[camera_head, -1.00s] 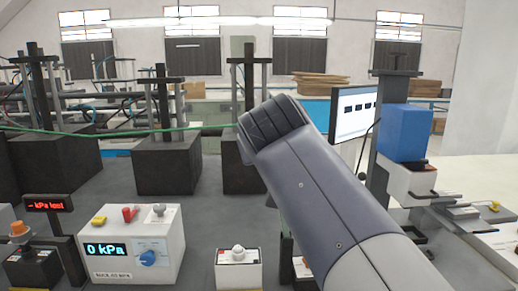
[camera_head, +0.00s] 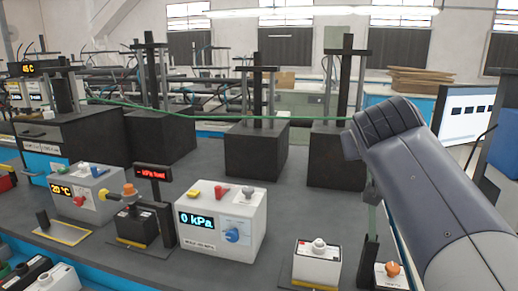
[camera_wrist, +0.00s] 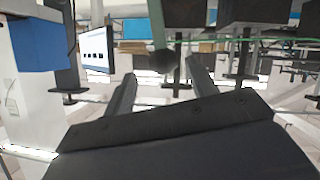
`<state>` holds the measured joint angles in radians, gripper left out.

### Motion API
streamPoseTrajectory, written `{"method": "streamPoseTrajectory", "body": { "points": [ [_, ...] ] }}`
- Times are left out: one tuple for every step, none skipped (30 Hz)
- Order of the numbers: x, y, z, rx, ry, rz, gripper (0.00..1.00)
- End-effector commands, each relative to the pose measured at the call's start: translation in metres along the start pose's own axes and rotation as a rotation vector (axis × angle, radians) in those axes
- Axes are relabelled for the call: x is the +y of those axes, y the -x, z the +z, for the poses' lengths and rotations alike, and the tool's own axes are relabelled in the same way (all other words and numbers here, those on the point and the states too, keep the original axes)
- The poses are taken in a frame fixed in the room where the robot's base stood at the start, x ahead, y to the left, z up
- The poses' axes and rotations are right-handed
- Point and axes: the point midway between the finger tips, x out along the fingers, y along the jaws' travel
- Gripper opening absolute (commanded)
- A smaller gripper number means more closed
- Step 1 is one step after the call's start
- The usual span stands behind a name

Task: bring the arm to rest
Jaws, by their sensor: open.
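My arm (camera_head: 430,180) shows in the head view, reaching in from the lower right over the bench, with its rounded dark joint uppermost. My gripper (camera_wrist: 163,72) shows in the wrist view, with its two grey fingers apart. I see nothing held between them. A dark rounded knob on a pale green post shows between the fingers in that view; I cannot tell how far beyond them it is. In the head view the fingers cannot be made out.
The grey bench holds a white box reading 0 kPa (camera_head: 222,222), a small white button box (camera_head: 317,262) and an orange-knobbed box (camera_head: 393,275). Black block stands (camera_head: 257,150) line the back. A monitor (camera_head: 468,118) stands behind my arm. A blue block (camera_wrist: 42,45) shows in the wrist view.

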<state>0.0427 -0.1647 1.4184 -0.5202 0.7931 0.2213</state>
Motion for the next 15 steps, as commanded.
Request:
{"method": "streamPoseTrajectory", "body": {
  "points": [
    [0.000,-0.011,0.000,-0.004,0.000,0.001,0.55],
    [0.001,-0.016,0.000,-0.004,0.000,0.001,0.55],
    [0.000,-0.024,0.000,-0.003,0.001,0.001,0.55],
    [0.000,-0.028,0.000,-0.003,0.001,0.001,0.55],
    [0.000,-0.033,0.000,-0.002,0.001,0.001,0.55],
    [0.000,-0.038,0.000,-0.001,0.001,0.000,0.55],
    [0.000,-0.042,0.000,-0.001,0.000,0.000,0.55],
    [0.000,-0.045,0.000,-0.001,0.000,0.000,0.55],
    [0.000,-0.049,0.000,0.000,0.000,-0.001,0.55],
    [0.000,-0.051,-0.001,0.000,0.000,-0.001,0.55],
    [0.000,-0.053,-0.001,0.001,-0.001,-0.001,0.55],
    [0.000,-0.055,-0.001,0.001,-0.001,-0.002,0.55],
    [0.000,-0.055,0.000,0.002,-0.001,-0.002,0.55],
    [0.000,-0.054,0.000,0.003,-0.001,-0.002,0.55],
    [0.000,-0.054,0.000,0.003,-0.001,-0.002,0.55]
  ]
}}
